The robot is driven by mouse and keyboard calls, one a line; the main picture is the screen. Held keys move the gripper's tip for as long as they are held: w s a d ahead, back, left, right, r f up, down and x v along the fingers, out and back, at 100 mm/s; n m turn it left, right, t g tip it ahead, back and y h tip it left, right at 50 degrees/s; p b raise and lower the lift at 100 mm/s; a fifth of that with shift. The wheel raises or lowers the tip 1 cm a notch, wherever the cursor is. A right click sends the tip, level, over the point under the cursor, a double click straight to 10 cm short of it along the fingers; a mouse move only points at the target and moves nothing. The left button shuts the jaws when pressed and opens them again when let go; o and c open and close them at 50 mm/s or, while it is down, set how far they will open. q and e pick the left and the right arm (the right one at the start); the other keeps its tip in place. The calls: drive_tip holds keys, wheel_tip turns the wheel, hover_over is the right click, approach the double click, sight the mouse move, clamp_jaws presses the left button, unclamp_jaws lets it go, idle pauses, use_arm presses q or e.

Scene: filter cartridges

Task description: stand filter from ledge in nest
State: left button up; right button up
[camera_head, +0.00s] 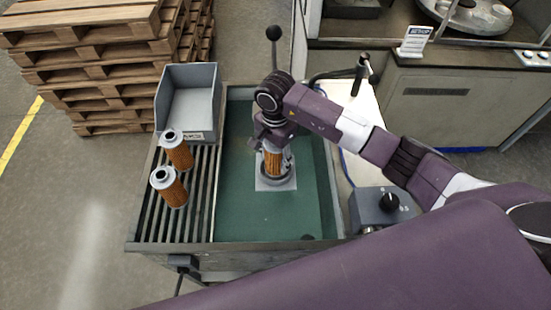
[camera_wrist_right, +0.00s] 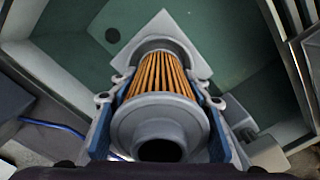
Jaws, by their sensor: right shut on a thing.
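My right gripper (camera_head: 273,150) is shut on an orange pleated filter (camera_head: 272,162) with grey end caps, held upright. In the right wrist view the gripper (camera_wrist_right: 160,105) has one finger on each side of the filter (camera_wrist_right: 160,78), and the near cap with its dark hole faces the camera. The filter's lower end is at the grey round nest (camera_head: 276,182) on a light square plate. I cannot tell whether it is fully seated or just above. My left gripper is out of view.
A grey open bin (camera_head: 190,95) stands at the back of the ledge. The green basin floor (camera_head: 245,220) around the nest is mostly clear. A grey box with a black knob (camera_head: 388,203) sits right of the basin. Wooden pallets (camera_head: 110,60) are stacked at back left.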

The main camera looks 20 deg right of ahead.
drive_tip(key=shift+f, duration=0.8)
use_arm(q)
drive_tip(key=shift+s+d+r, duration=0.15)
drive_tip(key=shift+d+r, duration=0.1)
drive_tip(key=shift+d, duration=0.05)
use_arm(e)
drive_tip(key=shift+f+b, duration=0.4)
drive_tip(key=o, duration=1.2)
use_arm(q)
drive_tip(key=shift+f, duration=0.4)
use_arm(e)
drive_tip(key=shift+r, duration=0.1)
